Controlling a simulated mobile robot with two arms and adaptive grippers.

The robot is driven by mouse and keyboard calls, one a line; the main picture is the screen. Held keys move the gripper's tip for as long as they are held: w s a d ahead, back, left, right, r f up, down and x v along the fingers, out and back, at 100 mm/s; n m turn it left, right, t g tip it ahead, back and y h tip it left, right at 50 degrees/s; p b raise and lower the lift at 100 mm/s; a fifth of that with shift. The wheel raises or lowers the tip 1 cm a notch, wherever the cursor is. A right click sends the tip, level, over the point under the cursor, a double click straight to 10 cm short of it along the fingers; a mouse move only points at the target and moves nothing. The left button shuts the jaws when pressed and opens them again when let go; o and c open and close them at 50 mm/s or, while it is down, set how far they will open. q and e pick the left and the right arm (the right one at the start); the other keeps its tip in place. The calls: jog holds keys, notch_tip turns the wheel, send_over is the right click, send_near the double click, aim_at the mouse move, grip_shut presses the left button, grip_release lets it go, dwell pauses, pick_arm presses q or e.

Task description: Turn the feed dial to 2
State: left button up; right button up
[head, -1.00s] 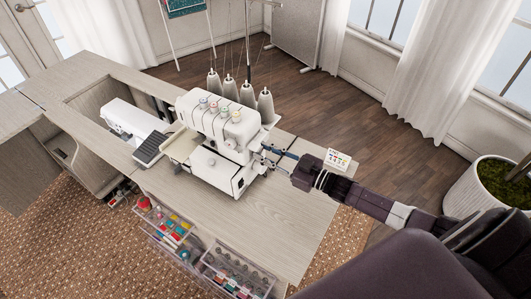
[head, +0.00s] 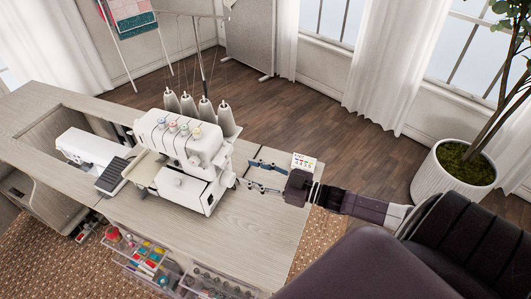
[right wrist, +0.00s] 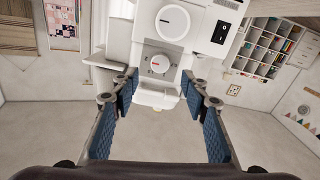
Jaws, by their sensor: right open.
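The white overlock machine (head: 178,178) stands on the cabinet top. In the right wrist view its side carries a round silver-grey dial (right wrist: 158,64) with a red mark at its centre; any numbers are too small to read. A larger white wheel (right wrist: 172,22) is above it, and a black switch (right wrist: 221,32) is to the upper right. My right gripper (head: 247,173) is open and empty at the machine's right side. In the right wrist view its blue-padded fingers (right wrist: 161,92) are spread left and right below the dial, apart from it. My left gripper is not in view.
Thread cones (head: 205,110) stand behind the machine. A white sewing machine (head: 88,149) sits to the left. A small card with coloured marks (head: 304,161) is by my right gripper. Clear drawers (head: 150,262) hang below the front. The cabinet top's front right (head: 250,235) is bare.

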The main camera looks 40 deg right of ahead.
jog(key=v, duration=0.4)
jog(key=shift+s+d, duration=0.2)
jog(key=shift+s, duration=0.15)
dwell(0.3)
